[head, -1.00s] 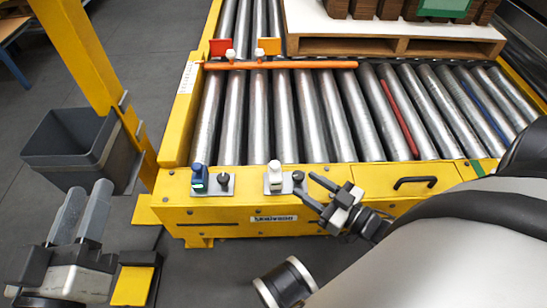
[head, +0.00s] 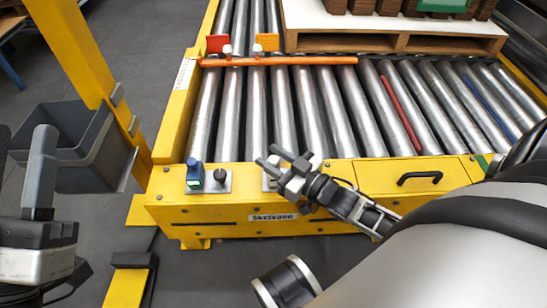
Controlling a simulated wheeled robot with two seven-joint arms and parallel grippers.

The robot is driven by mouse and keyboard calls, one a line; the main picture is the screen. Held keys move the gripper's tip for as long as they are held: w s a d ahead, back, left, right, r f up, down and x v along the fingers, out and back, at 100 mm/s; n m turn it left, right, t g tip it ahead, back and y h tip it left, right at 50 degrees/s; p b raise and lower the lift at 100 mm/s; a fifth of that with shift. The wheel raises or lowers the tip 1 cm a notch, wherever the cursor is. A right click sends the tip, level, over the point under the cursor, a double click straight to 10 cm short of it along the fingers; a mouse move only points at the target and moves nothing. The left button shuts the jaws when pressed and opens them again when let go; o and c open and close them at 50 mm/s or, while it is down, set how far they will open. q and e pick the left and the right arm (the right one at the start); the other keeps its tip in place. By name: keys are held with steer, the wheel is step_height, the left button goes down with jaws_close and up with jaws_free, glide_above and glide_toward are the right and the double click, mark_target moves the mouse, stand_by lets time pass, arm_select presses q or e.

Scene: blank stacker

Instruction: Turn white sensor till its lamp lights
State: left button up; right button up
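A blue sensor (head: 194,175) with a small greenish patch stands beside a black knob (head: 219,175) on another plate to the left. Behind are steel rollers and an orange bar (head: 280,61). A grey bin (head: 70,145) stands left; a black handle (head: 419,178) is right.

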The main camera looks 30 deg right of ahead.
steer(key=c, duration=0.6)
steer(key=shift+r+m+h+p, duration=0.2)
steer(key=shift+m+h+p, duration=0.15)
steer(key=shift+p, duration=0.45)
steer(key=shift+f+h, duration=0.2)
steer(key=shift+h, duration=0.05)
steer(key=o, duration=0.9)
arm_select(q)
steer(key=f+n+y, duration=0.1)
steer(key=f+n+g+y, duration=0.1)
steer(key=n, duration=0.1)
steer(key=shift+w+f, duration=0.2)
steer(key=shift+f, duration=0.15)
